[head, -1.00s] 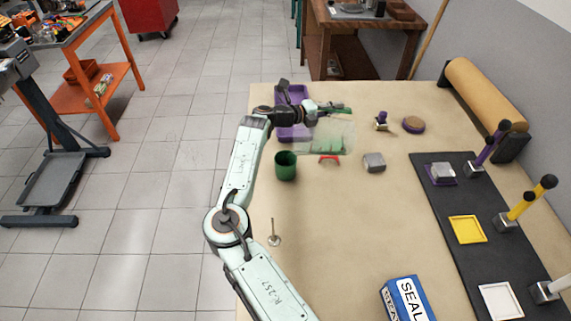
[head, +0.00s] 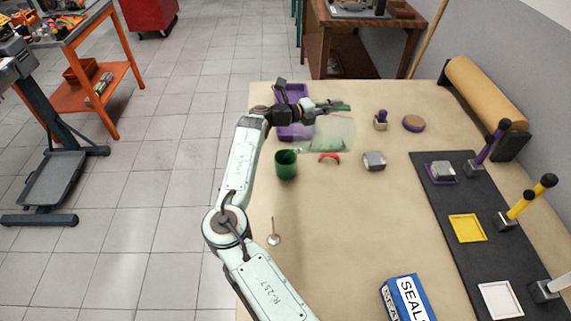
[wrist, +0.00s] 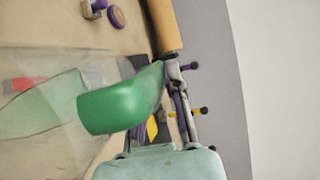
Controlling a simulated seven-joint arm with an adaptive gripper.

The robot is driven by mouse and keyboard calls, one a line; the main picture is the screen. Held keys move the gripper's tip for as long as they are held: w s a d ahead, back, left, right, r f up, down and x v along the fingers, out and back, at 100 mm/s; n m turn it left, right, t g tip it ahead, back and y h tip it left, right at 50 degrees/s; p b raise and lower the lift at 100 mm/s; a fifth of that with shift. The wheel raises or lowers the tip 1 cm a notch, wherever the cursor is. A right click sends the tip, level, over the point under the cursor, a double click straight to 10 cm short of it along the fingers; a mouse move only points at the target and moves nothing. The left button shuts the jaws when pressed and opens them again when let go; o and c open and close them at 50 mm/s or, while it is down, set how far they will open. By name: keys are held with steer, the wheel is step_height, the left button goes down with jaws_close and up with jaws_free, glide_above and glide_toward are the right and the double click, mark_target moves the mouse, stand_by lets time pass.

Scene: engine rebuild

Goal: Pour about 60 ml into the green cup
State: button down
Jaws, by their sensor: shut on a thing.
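The green cup (head: 286,168) stands upright on the bench, left of the middle in the head view. My gripper (head: 338,106) is shut on the green handle of a clear jug (head: 334,134), up and to the right of the cup. The jug is tilted with its spout end close to the cup's rim. Greenish liquid shows low in the jug, towards the spout. In the wrist view the green handle (wrist: 118,106) sits at my gripper (wrist: 172,75), with the clear jug body (wrist: 35,75) at left. I cannot tell how much liquid is in the cup.
A purple tray (head: 292,130) lies behind the cup, partly under my arm. The front middle is mostly clear.

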mark_target(354, 123)
steer(key=shift+a+r, duration=0.1)
steer(key=d+f+y, duration=0.1)
steer(key=d, duration=0.1)
steer(key=d+f+m+y, duration=0.1)
steer(key=d, duration=0.1)
steer(key=d+f+g+y, duration=0.1)
steer(key=d+f, duration=0.1)
steer(key=shift+y, duration=0.3)
steer(key=shift+d+f+m+y, duration=0.2)
steer(key=shift+d+m+y, duration=0.1)
steer(key=shift+y, duration=0.1)
stand_by(0.9)
steer(key=d+f+m+g+y+b, duration=0.1)
steer(key=d+f+m+y+b, duration=0.1)
steer(key=d+f+y, duration=0.4)
steer(key=w+d+y+b, duration=0.1)
steer(key=y, duration=0.2)
steer(key=shift+d+f+y+b, duration=0.35)
steer(key=shift+f+y, duration=0.05)
steer(key=shift+s+d+m+y, duration=0.1)
steer(key=shift+s+m+y, duration=0.05)
steer(key=shift+m+y, duration=0.15)
